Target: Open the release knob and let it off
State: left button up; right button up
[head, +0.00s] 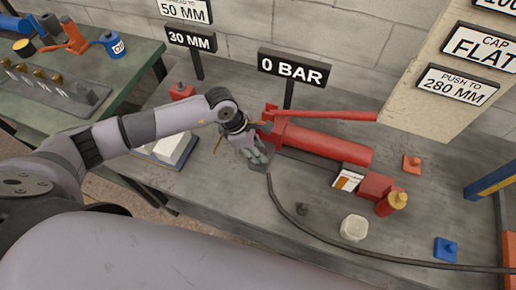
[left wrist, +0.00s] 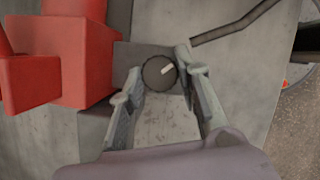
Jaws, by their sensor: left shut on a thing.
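The red hand pump (head: 325,146) lies on the grey bench, with its long red lever (head: 330,115) along its back side. My left gripper (head: 258,154) is at the pump's left end and hides the release knob in the head view. My left gripper (left wrist: 159,68) is shut on the knob, one finger on each side. My right gripper is not in view.
A sign reading 0 BAR (head: 294,68) stands behind the pump. A black hose (head: 290,215) runs along the bench front. A white pot (head: 354,227), a yellow-capped red fitting (head: 392,202) and a blue block (head: 445,249) stand to the right. A white-topped block (head: 172,148) sits left.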

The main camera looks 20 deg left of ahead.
pick_arm(q)
jog(key=n, duration=0.1)
jog(key=n+t, duration=0.1)
jog(key=n, duration=0.1)
jog(key=shift+s+d+n+y, duration=0.1)
jog(key=shift+s+n+y, duration=0.05)
jog(key=shift+n+y, duration=0.15)
jog(key=shift+n+t+y+b, duration=0.3)
jog(key=shift+n+t+y, duration=0.3)
jog(key=shift+n, duration=1.3)
jog(key=o, duration=1.1)
jog(key=shift+o, duration=0.2)
jog(key=v, duration=1.2)
